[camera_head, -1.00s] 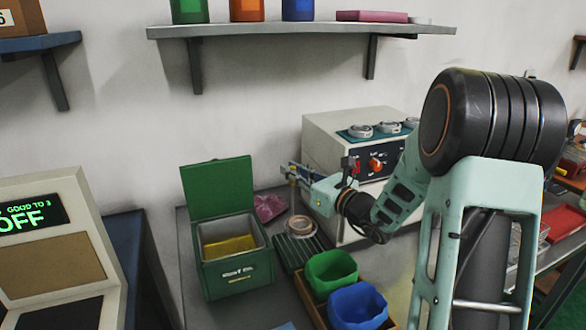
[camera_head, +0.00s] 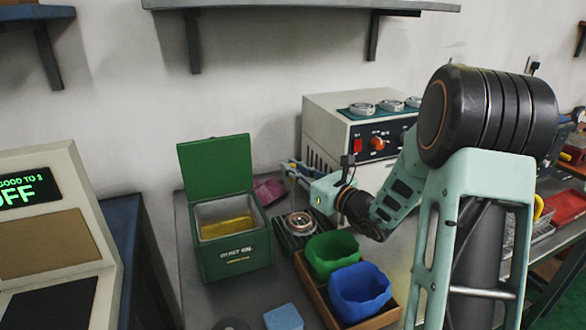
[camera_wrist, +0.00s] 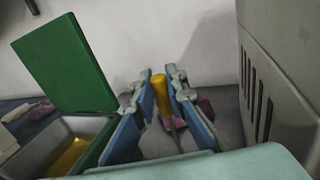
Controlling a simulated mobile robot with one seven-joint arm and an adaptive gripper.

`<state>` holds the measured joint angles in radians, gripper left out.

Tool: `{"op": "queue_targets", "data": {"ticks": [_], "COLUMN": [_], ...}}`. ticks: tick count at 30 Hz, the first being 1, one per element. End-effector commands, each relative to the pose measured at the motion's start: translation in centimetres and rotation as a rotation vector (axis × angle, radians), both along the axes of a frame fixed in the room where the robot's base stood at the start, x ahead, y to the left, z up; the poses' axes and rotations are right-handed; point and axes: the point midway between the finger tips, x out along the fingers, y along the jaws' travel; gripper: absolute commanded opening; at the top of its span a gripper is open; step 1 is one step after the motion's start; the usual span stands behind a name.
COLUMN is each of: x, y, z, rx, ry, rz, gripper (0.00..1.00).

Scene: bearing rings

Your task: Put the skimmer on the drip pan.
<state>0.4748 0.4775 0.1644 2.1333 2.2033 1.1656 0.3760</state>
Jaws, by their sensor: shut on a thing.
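My gripper (camera_head: 292,170) is shut on the skimmer. The wrist view shows the skimmer's yellow-orange handle (camera_wrist: 160,94) between the two blue-padded fingers (camera_wrist: 159,88), with a thin shaft running down from it. The skimmer's lower end is hidden in the wrist view. In the head view my gripper is over the far part of the bench, behind the dark ribbed drip pan (camera_head: 286,241). A round metal ring-like piece (camera_head: 301,224) is at the pan's far end, below the gripper. I cannot tell whether it is a separate ring or the skimmer's head.
A green open-lidded box (camera_head: 233,259) stands left of the pan. A wooden tray (camera_head: 310,283) with green (camera_head: 331,256) and blue (camera_head: 359,292) cups is in front. A beige machine (camera_head: 330,130) stands behind and right. A blue block (camera_head: 283,317) lies in front.

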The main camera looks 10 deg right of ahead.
Motion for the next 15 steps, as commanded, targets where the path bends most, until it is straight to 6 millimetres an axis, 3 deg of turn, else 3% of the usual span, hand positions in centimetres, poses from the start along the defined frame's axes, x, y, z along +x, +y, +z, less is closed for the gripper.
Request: {"op": "queue_targets", "data": {"ticks": [15], "x": [-0.05], "y": [-0.03], "z": [-0.18], "rx": [0.000], "ry": [-0.002], "rz": [0.000], "gripper": [0.00]}}
